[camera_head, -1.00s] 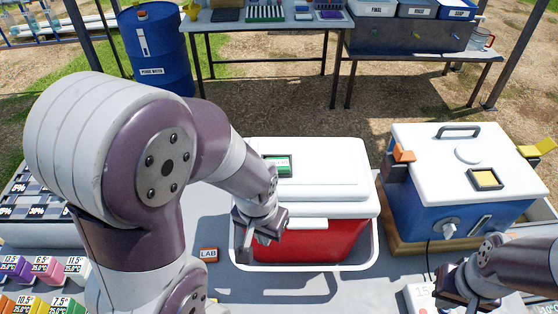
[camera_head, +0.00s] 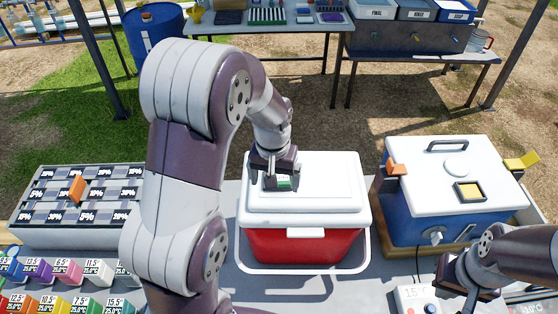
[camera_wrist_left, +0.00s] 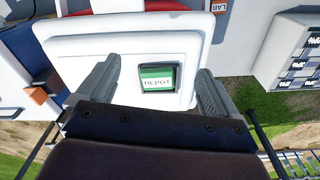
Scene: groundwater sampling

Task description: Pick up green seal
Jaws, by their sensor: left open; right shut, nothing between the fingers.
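The green seal (camera_head: 284,183) sits in a dark square frame on the white lid of the red cooler (camera_head: 305,243). In the left wrist view the seal (camera_wrist_left: 157,84) shows the word DEPOT and lies between my fingers. My left gripper (camera_head: 274,181) is open above the lid, its fingers either side of the seal and partly hiding it in the head view. Whether they touch the lid cannot be told. My right gripper (camera_head: 457,284) is shut and empty at the lower right, in front of the blue cooler.
A grey rack of percent labels (camera_head: 75,238) and several coloured blocks are at left. A small white device (camera_head: 416,298) is at front.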

